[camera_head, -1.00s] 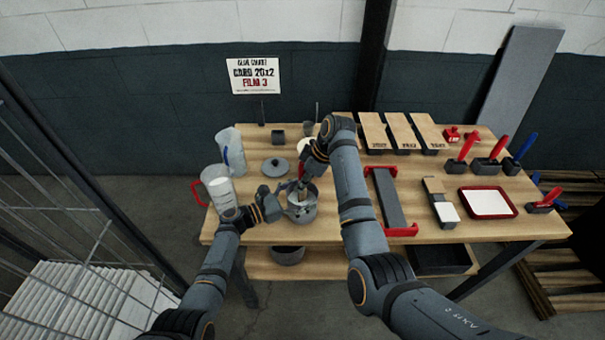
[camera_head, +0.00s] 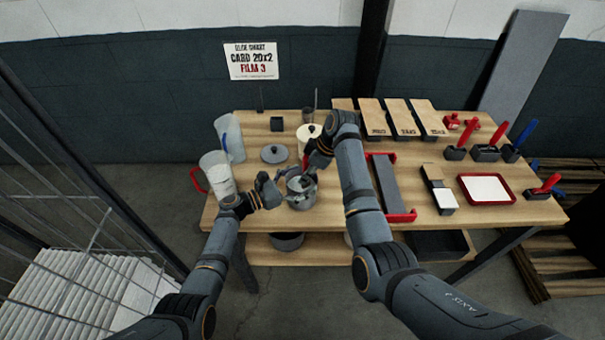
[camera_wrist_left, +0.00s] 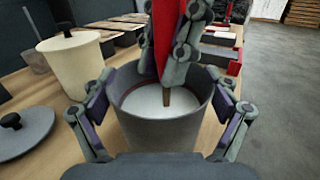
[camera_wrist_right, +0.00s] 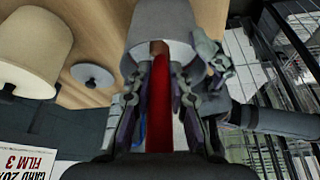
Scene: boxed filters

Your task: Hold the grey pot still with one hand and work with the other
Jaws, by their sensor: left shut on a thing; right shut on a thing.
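The grey pot (camera_head: 300,199) stands on the wooden table near its front left. My left gripper (camera_head: 277,193) is shut on the pot's sides. In the left wrist view the pot (camera_wrist_left: 165,133) sits between its two fingers, with whitish contents inside. My right gripper (camera_head: 311,170) is above the pot, shut on a red-handled tool (camera_wrist_right: 160,100). The tool's brown lower end (camera_wrist_left: 167,97) reaches down into the pot; whether it touches the bottom is hidden. The grey lid (camera_head: 274,153) with a black knob lies on the table behind the pot.
A cream lidded pot (camera_head: 305,136) stands just behind my right gripper. Two clear jugs, the red-handled one (camera_head: 218,174) nearer, stand at the left edge. A grey bar with red ends (camera_head: 388,188) lies to the right, and a red tray (camera_head: 486,188) beyond it.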

